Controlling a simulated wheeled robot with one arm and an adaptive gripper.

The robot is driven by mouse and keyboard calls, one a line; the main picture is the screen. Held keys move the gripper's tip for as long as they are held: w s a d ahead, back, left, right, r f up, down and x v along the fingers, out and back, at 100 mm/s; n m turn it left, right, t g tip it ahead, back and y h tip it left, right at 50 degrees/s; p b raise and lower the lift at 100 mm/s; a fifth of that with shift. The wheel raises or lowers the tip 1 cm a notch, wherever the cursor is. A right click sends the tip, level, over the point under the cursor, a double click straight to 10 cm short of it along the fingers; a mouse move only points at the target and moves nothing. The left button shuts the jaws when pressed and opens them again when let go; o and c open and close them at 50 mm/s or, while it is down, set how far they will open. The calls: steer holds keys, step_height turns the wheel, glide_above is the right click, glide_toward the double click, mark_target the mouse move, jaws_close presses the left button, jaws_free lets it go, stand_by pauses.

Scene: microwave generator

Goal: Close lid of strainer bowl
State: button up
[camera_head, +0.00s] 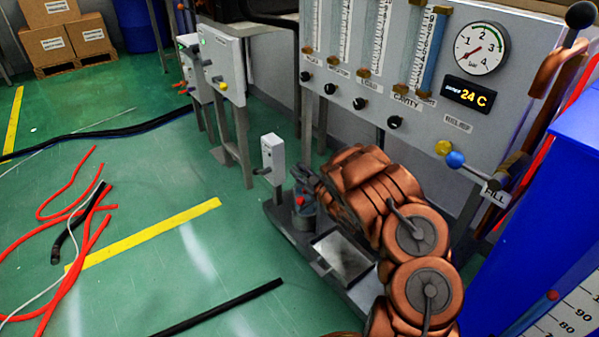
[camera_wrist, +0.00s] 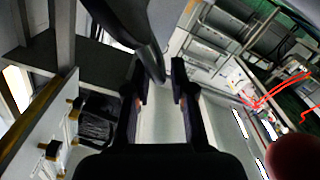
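I cannot tell for sure which part is the strainer bowl or its lid. In the head view, a small dark cylindrical body (camera_head: 304,222) with a red top stands on a grey base, beside the copper-coloured arm. A rectangular grey tray-like part (camera_head: 343,257) with a shiny inside lies in front of it. My arm (camera_head: 425,285) covers much of the area to the right. In the wrist view, my gripper (camera_wrist: 161,84) has its two dark fingers apart, with a pale surface beyond them. A dark bar (camera_wrist: 125,32) slants towards the gap; contact cannot be told.
A gauge panel (camera_head: 405,60) with knobs stands behind my arm. A blue container (camera_head: 550,220) stands at the right. A small white box on a post (camera_head: 272,152) stands left of the base.

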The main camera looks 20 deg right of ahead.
steer(key=shift+o, duration=0.6)
steer(key=shift+s, duration=0.1)
steer(key=s+d, duration=0.2)
steer(key=s, duration=0.9)
steer(key=shift+s+d, duration=0.2)
steer(key=shift+s, duration=0.1)
